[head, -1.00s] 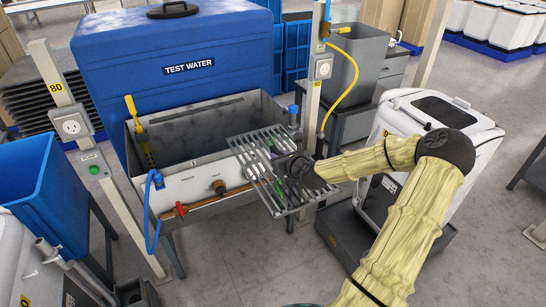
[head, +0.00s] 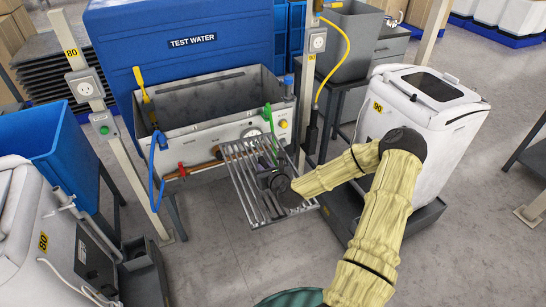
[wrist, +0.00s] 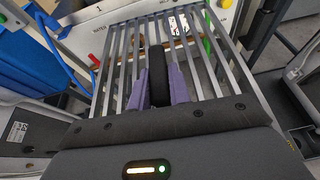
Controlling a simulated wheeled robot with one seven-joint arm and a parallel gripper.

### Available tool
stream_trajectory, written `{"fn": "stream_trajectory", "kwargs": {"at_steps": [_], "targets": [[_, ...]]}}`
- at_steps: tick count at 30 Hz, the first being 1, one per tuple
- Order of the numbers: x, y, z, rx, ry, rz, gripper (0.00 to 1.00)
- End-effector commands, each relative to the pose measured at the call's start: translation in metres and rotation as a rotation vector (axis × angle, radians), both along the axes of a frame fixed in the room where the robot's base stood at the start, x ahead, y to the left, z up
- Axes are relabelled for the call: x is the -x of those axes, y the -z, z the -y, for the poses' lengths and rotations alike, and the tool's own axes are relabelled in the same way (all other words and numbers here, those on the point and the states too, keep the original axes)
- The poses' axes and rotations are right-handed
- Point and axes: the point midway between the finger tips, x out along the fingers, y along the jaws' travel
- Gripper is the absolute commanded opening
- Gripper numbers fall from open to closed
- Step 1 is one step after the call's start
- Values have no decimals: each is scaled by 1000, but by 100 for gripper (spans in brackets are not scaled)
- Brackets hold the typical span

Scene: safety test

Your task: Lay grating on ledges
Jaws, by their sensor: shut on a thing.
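The grey metal grating (head: 237,190) is held out in front of the open grey tank (head: 190,124), below its rim. It is apart from the rim as far as I can see. My gripper (head: 270,176) is over the right part of the grating. In the wrist view, my gripper's purple fingers (wrist: 158,84) are closed on a black grip piece at the middle of the grating, whose bars (wrist: 237,60) spread to both sides. The tank is open on top and looks empty. I cannot make out the ledges clearly.
A blue TEST WATER container (head: 185,50) stands behind the tank. A blue hose (head: 153,190), red valve (head: 182,170) and copper pipe are on the tank's front. White wheeled units stand at right (head: 425,125) and left (head: 30,230). Posts flank the tank.

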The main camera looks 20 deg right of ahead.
Motion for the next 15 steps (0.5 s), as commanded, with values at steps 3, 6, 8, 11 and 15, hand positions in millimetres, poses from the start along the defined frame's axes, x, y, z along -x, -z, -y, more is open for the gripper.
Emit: {"fn": "stream_trajectory", "kwargs": {"at_steps": [3,6,8,11,15], "targets": [[3,22,-29,-2,-12,-3,0],[10,44,-53,2,-14,-8,0],[16,58,-68,7,-15,-11,0],[26,77,-88,16,-19,-14,0],[35,90,-103,28,-19,-13,0]]}}
